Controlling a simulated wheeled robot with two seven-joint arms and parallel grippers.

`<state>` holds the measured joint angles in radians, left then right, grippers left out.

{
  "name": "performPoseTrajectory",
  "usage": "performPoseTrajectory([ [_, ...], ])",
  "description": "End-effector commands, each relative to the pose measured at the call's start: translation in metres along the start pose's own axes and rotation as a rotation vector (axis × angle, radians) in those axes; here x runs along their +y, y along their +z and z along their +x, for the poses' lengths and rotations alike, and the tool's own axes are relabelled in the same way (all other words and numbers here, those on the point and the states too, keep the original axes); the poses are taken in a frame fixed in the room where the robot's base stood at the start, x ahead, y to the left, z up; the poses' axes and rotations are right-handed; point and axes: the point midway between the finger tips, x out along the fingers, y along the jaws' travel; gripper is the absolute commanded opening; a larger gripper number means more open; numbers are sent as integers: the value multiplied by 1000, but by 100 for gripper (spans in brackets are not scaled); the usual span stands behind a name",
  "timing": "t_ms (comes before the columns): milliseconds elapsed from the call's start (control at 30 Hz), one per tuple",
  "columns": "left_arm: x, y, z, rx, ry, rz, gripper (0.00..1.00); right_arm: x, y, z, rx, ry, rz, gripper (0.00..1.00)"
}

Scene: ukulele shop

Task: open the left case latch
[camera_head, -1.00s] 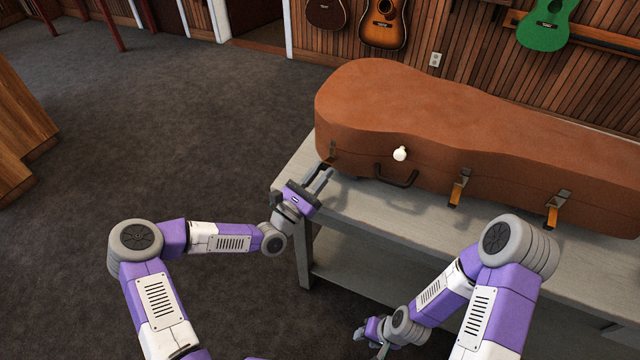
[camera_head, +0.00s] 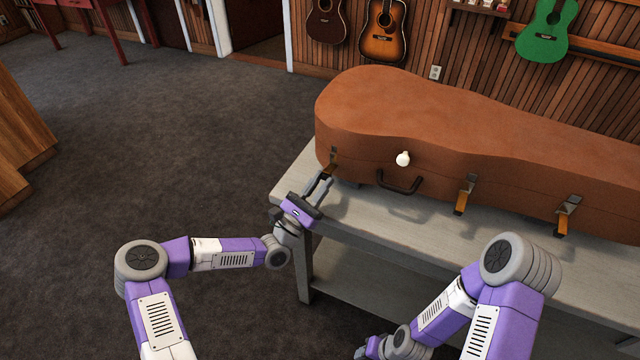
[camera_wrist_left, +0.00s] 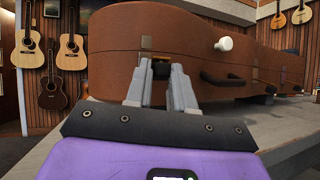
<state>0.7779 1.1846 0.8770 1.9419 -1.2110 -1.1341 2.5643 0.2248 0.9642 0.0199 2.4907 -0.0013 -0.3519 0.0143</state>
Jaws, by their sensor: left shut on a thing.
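The brown instrument case (camera_head: 430,110) lies shut on a grey table. Its left latch (camera_head: 331,158) is on the front side near the case's rounded left end. My left gripper (camera_head: 321,186) reaches up to this latch from the front left. In the left wrist view, the fingers (camera_wrist_left: 161,72) stand on both sides of the small dark latch (camera_wrist_left: 161,69) and are shut on it; the fingers partly hide it. The other two latches, the middle one (camera_head: 464,196) and the right one (camera_head: 567,215), hang on the front side. My right gripper (camera_head: 370,348) is cut off at the bottom edge.
A dark handle (camera_head: 399,183) and a white knob (camera_head: 403,159) are on the case front, right of the left latch. The grey table (camera_head: 290,190) has a bare strip before the case and a lower shelf. Guitars (camera_head: 383,30) hang on the wall behind.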

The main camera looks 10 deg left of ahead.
Motion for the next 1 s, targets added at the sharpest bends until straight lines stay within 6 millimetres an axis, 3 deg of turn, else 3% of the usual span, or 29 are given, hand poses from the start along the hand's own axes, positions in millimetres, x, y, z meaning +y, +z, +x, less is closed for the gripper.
performPoseTrajectory([
  [33, -4, 0, 0, 0, -8, -2, 0, 0, 0, 0, 0, 0, 0, 43],
  [67, -4, 0, 0, 0, -9, -2, 26, 0, 0, 0, 0, 0, 0, 43],
  [200, -3, 0, 0, 0, -6, -1, 46, 0, 0, 0, 0, 0, 0, 43],
  [567, 0, 0, -6, 2, -2, 0, 46, 0, 0, -1, 0, 0, 0, 43],
  [1000, -1, 0, -70, 2, -2, -1, 46, -3, 0, -9, 0, 0, 0, 43],
])
